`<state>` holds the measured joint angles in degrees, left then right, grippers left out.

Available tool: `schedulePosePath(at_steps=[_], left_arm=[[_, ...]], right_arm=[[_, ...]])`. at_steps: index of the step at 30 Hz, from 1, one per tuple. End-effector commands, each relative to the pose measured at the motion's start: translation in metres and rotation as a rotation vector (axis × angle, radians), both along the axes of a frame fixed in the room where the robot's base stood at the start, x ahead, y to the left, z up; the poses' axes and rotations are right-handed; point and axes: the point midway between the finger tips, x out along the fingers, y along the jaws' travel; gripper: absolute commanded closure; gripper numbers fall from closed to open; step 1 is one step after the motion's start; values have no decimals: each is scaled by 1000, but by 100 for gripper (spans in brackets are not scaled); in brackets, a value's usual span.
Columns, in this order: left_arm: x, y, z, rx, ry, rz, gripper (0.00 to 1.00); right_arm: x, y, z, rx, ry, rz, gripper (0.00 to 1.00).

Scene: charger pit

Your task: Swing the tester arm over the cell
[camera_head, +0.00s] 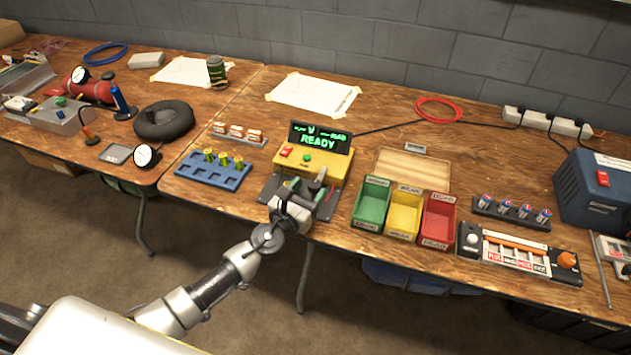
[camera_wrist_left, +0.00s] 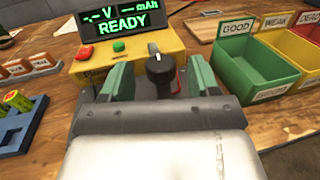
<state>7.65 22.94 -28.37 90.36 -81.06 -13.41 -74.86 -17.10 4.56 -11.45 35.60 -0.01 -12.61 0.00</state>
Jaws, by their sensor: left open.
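The yellow tester (camera_head: 292,163) stands mid-table on a dark base, its black display (camera_head: 320,139) reading READY in green. It also fills the top of the left wrist view (camera_wrist_left: 80,70). My left gripper (camera_head: 312,192) is over the front of the tester and open. In the left wrist view its two green-grey fingers (camera_wrist_left: 160,78) stand either side of a black knob (camera_wrist_left: 158,68), which seems to belong to the tester arm. A visible gap separates the knob from the fingers. The cell's seat and most of the arm are hidden behind my gripper. My right gripper is not in view.
A blue rack (camera_head: 205,177) with green-yellow cells is left of the tester. Green (camera_head: 371,203), yellow (camera_head: 404,213) and red (camera_head: 438,219) bins stand close on its right. Orange-white cells (camera_head: 238,133) sit behind the rack. A blue box (camera_head: 598,190) stands far right.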

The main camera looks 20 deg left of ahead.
Motion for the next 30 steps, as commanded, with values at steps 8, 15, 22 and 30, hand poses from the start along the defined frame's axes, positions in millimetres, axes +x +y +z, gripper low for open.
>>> schedulePosePath(at_steps=[8, 15, 22, 30], left_arm=[[30, -7, -1, -2, 0, 0, 39], [33, -8, 0, -2, 0, 0, 39], [33, -8, 0, -2, 0, 0, 62], [32, -8, 0, -2, 1, 1, 100]], right_arm=[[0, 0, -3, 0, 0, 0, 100], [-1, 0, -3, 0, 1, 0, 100], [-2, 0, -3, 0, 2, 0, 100], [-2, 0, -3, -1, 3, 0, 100]])
